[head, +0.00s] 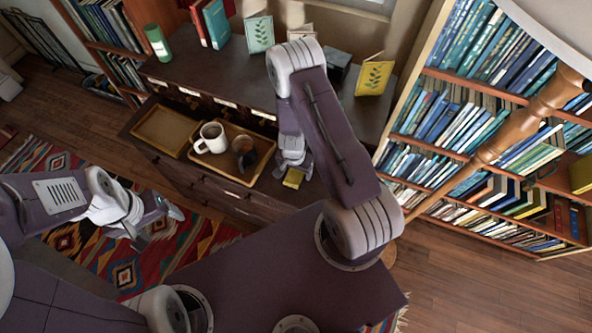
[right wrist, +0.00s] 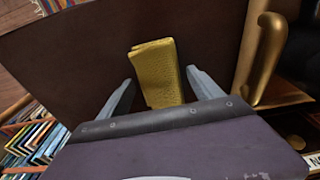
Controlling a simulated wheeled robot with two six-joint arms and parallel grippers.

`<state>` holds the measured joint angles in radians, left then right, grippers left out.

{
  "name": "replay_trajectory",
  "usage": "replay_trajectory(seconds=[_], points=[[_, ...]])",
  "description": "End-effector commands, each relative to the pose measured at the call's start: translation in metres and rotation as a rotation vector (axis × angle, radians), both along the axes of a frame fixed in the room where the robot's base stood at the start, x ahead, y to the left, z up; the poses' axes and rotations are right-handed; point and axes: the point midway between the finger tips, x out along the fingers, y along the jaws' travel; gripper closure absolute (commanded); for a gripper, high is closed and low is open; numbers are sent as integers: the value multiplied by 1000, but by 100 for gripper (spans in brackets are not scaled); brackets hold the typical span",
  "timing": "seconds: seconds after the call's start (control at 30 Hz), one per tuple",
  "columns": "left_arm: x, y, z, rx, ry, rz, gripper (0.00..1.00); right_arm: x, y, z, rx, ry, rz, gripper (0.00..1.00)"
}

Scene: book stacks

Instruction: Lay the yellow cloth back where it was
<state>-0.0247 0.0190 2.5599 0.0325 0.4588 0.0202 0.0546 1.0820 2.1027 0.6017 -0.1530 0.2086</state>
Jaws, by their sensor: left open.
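The folded yellow cloth (head: 293,179) lies on the dark cabinet top, just right of the tray with the mugs. In the right wrist view the cloth (right wrist: 157,72) shows between the two fingers. My right gripper (head: 294,164) is over the cloth in the head view. Its fingers (right wrist: 162,88) are spread, with a gap on both sides of the cloth. My arm hides part of the area around it. My left gripper (head: 160,222) is open and empty above the patterned rug, away from the cabinet.
A wooden tray (head: 262,171) holds a white mug (head: 211,138) and a dark cup (head: 243,150); an empty tray (head: 160,131) is left of it. Upright books and a green cylinder (head: 157,43) stand on the upper level. A full bookcase (head: 428,146) is at right.

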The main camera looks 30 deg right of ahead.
Motion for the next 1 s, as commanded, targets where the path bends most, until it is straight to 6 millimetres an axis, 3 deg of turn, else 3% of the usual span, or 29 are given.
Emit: replay_trajectory(seconds=[0.27, 0.37, 0.7, 0.83, 1.0], points=[[0, 0, 0, 0, 0, 0, 23, -1, 0, -1, 0, 1, -1, 23], [0, 0, 6, 0, 0, 0, 23, 0, 0, 8, 0, 1, -2, 23], [0, 0, 59, 0, 0, 0, 23, -6, 8, 96, 0, 0, -2, 23], [0, 0, 73, 0, 0, 0, 23, -9, 10, 116, 1, 1, 0, 23], [0, 0, 77, 0, 0, 0, 23, -10, 11, 123, 0, 1, 0, 23]])
